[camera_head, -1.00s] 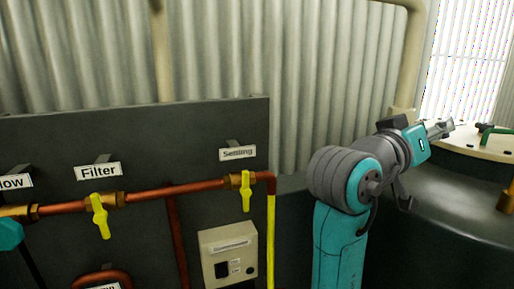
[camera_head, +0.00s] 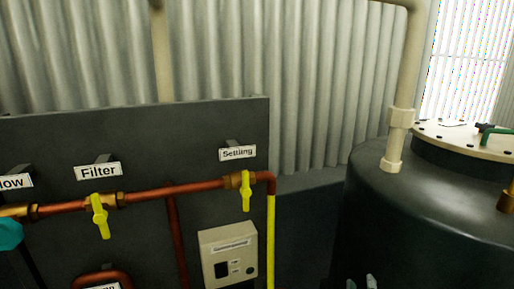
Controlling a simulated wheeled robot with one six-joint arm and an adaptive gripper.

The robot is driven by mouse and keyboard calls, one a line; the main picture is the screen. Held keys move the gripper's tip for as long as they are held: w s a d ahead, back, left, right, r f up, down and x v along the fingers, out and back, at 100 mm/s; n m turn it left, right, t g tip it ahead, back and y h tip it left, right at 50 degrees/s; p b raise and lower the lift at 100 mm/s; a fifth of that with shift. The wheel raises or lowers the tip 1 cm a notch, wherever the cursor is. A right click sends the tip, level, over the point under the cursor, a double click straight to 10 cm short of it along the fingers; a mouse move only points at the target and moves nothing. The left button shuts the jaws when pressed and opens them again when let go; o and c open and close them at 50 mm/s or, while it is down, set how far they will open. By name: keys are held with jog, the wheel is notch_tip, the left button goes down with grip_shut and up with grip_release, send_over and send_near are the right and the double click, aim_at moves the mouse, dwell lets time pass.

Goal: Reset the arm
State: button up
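Only the tips of my gripper (camera_head: 361,283) show, at the bottom edge of the head view, right of centre. Two pale fingertips stand apart with a gap between them, and nothing shows in the gap. The rest of the gripper and the arm's links leading to it are hidden below the frame. The fingertips appear in front of the lower left side of the dark tank (camera_head: 440,215).
A dark panel (camera_head: 60,140) on the left carries a copper pipe (camera_head: 160,192) with yellow valve handles (camera_head: 246,192) and labels "Filter" (camera_head: 98,171) and "Settling" (camera_head: 237,153). A beige control box (camera_head: 229,255) sits below. A beige pipe (camera_head: 408,80) rises from the tank.

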jog(key=s+a+f+g+y, duration=0.1)
jog(key=s+a+f+y, duration=0.15)
jog(key=s+f, duration=0.65)
jog(key=s+a+f+y, duration=0.1)
jog(key=s+f+y, duration=0.2)
jog(key=s+f, duration=0.5)
jog(key=s+a+r+m+g+y, duration=0.1)
jog(key=s+m, duration=0.3)
jog(key=s, duration=2)
jog(key=shift+r+g, duration=0.3)
jog(key=shift+r, duration=0.45)
jog(key=shift+a, duration=0.1)
